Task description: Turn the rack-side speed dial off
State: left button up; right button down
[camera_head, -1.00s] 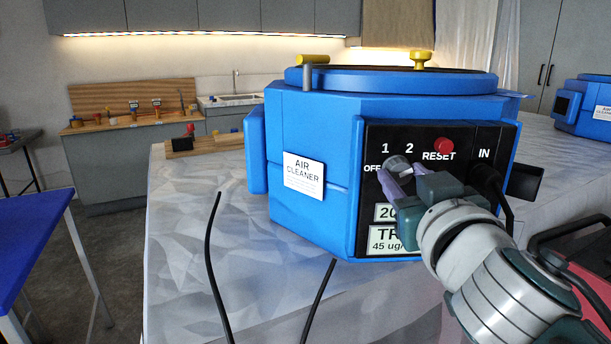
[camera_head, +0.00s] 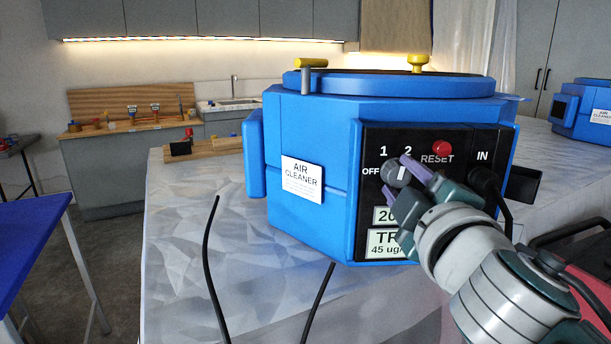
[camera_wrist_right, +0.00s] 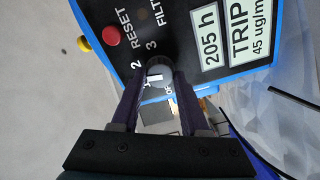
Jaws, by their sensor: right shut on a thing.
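The speed dial (camera_head: 396,172) is a small grey knob on the black front panel of the blue air cleaner (camera_head: 320,140), just right of the OFF label and below the 1 and 2. A white mark shows on its face. My right gripper (camera_head: 402,180) reaches in from the lower right and is shut on the dial, its purple fingers partly covering it. In the right wrist view the dial (camera_wrist_right: 160,72) sits between the two fingertips (camera_wrist_right: 160,84). Which label the mark points at is hard to tell. My left gripper is not in view.
A red RESET button (camera_head: 442,148) sits up and right of the dial. A black plug and cable (camera_head: 488,186) stand at the IN socket to the right. The grey counter (camera_head: 230,270) left of the cleaner is mostly bare, with a black cable (camera_head: 210,260).

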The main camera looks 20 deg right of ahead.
jog(key=n, duration=0.5)
jog(key=shift+f+n+p, duration=0.1)
jog(key=shift+n+p, duration=0.2)
jog(key=shift+n, duration=0.1)
jog(key=n, duration=0.4)
jog(key=shift+p, duration=0.4)
jog(key=n+p, duration=0.1)
jog(key=n, duration=0.4)
jog(key=shift+n+p, duration=0.3)
jog(key=shift+n, duration=0.1)
jog(key=shift+d+f+n+p, duration=0.15)
jog(key=shift+n+p, duration=0.55)
jog(key=shift+n, duration=1.5)
jog(key=shift+c, duration=2)
grip_release()
